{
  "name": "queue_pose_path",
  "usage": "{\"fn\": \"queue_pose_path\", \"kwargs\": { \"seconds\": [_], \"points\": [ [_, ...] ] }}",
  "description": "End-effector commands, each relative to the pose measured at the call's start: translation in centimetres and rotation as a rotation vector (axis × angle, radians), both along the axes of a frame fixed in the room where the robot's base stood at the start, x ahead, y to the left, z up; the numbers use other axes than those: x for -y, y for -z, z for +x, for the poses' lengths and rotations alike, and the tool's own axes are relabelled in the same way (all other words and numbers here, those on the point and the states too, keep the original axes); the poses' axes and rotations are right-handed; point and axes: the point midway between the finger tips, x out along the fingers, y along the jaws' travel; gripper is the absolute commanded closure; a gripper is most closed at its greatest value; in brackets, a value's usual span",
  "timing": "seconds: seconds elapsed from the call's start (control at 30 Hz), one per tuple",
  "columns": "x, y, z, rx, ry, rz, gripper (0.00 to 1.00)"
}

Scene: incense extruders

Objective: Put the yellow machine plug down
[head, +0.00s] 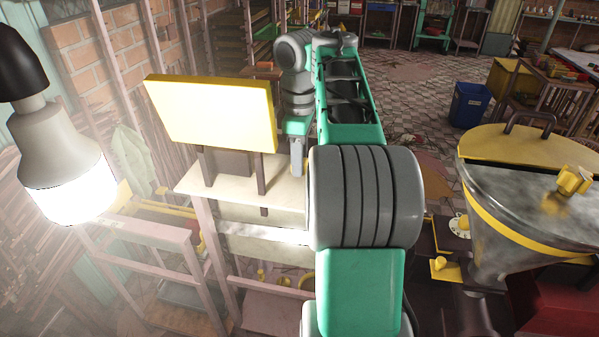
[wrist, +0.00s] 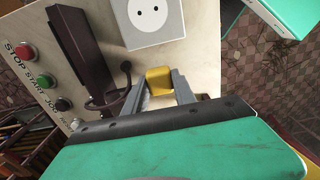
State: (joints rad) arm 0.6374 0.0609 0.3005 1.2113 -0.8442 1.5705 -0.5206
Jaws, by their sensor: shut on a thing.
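In the wrist view the yellow machine plug (wrist: 159,80) sits between the two grey fingertips of my gripper (wrist: 160,86), which is shut on it. A pale panel (wrist: 201,62) lies behind it. The panel carries a white socket (wrist: 153,22), just above the plug in the picture and apart from it. In the head view the panel (head: 290,190) shows below my gripper (head: 297,158), whose grey finger is small there. The plug cannot be made out in the head view.
The panel has a red STOP button (wrist: 25,52), a green button (wrist: 45,81), a dark bar (wrist: 77,50) and a dark curved hook or cable (wrist: 122,92). A yellow board (head: 212,112) stands over it. A lamp (head: 60,165) hangs left; a metal hopper (head: 530,205) stands right.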

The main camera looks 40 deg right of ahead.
Motion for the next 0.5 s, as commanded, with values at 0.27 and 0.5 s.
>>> {"fn": "queue_pose_path", "kwargs": {
  "seconds": [0.27, 0.5],
  "points": [
    [0.00, 0.72, -0.02, 0.003, 0.000, -0.002, 1.00],
    [0.00, 1.58, -0.03, 0.001, -0.001, -0.001, 1.00]
  ]
}}
